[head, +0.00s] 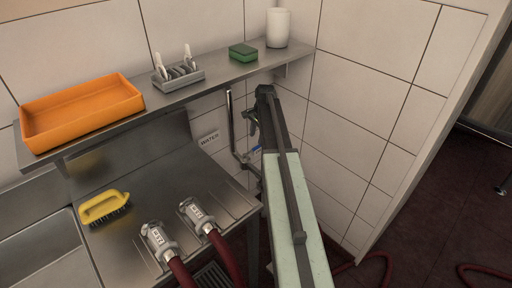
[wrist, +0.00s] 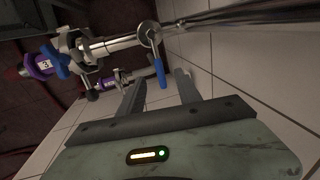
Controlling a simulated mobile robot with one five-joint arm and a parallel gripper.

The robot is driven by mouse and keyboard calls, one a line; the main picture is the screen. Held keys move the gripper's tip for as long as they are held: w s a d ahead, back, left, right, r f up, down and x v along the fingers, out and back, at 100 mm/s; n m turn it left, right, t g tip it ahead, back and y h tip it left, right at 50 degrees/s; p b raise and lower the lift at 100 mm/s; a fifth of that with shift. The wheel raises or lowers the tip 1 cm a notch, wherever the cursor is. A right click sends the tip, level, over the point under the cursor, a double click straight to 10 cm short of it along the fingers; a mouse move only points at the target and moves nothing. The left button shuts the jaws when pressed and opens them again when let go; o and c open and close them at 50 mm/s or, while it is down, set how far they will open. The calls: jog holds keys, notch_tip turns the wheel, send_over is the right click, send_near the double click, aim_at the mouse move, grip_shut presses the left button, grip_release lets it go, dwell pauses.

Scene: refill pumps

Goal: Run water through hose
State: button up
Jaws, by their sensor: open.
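A metal water pipe (head: 232,125) runs down the tiled wall beside a sign (head: 208,139) reading WATER. A blue valve lever (head: 256,149) sits at its lower end. In the wrist view the blue lever (wrist: 161,73) shows between the fingertips of my gripper (wrist: 159,78); contact cannot be told. My gripper (head: 250,122) is open at the pipe's right in the head view. Two red hoses with metal couplings (head: 158,243) (head: 197,215) lie on the steel counter. The wrist view shows two purple-banded fittings, one (wrist: 45,63) marked 3, the other (wrist: 109,82) farther right.
A steel shelf (head: 215,77) above the counter holds an orange tray (head: 82,112), a grey rack (head: 178,76), a green sponge (head: 242,51) and a white cup (head: 278,28). A yellow brush (head: 104,207) lies on the counter. Red hose (head: 375,260) lies on the floor at right.

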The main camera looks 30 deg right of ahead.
aim_at(256, 147)
jog(key=f+b, duration=0.4)
jog(key=f, duration=0.1)
jog(key=w+f+b, duration=0.1)
jog(key=f+b, duration=0.1)
jog(key=b, duration=0.1)
jog(key=shift+w+d+f, duration=0.1)
jog(key=shift+d+f, duration=0.05)
jog(key=shift+f, duration=0.15)
jog(key=shift+r, duration=0.15)
grip_shut()
dwell(0.7)
